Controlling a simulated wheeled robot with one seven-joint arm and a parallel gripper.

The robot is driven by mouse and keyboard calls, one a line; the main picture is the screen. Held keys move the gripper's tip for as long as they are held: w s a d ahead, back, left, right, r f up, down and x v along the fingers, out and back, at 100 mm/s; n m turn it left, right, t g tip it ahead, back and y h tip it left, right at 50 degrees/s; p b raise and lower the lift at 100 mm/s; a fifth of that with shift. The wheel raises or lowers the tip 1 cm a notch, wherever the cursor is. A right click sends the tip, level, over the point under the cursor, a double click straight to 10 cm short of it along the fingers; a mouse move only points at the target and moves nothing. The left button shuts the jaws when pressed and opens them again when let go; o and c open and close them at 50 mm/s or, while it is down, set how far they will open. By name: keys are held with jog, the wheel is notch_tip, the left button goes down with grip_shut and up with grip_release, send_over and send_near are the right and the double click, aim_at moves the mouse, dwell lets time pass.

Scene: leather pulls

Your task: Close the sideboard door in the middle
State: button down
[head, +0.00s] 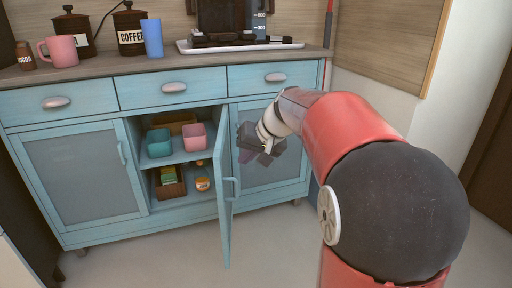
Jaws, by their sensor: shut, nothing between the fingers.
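The blue sideboard (205,97) stands ahead against the wall. Its middle door (223,205) stands open, swung out toward me from the right side of the middle opening, and I see it nearly edge-on. Its handle (232,188) is on the door's right-hand face. My gripper (250,143) is shut and empty, to the right of the open door and in front of the frosted right door (283,170). It is close to the open door; I cannot tell if they touch. My red arm hides part of the sideboard's right end.
Inside the middle opening are a teal bin (158,143), a pink bin (194,137) and a brown basket (170,182). The left door (75,175) is shut, as are the drawers. Mugs, canisters and a white tray (240,46) stand on top. The floor in front is clear.

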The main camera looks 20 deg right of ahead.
aim_at(222, 166)
jog(key=shift+w+a+f, duration=0.1)
jog(key=shift+w+a, duration=0.1)
jog(key=shift+a, duration=0.45)
jog(key=shift+w+a+r, duration=0.1)
jog(key=shift+w+a, duration=0.15)
jog(key=shift+a, duration=0.45)
jog(key=shift+w+a+f, duration=0.1)
jog(key=shift+w+a, duration=0.1)
jog(key=shift+a, duration=0.45)
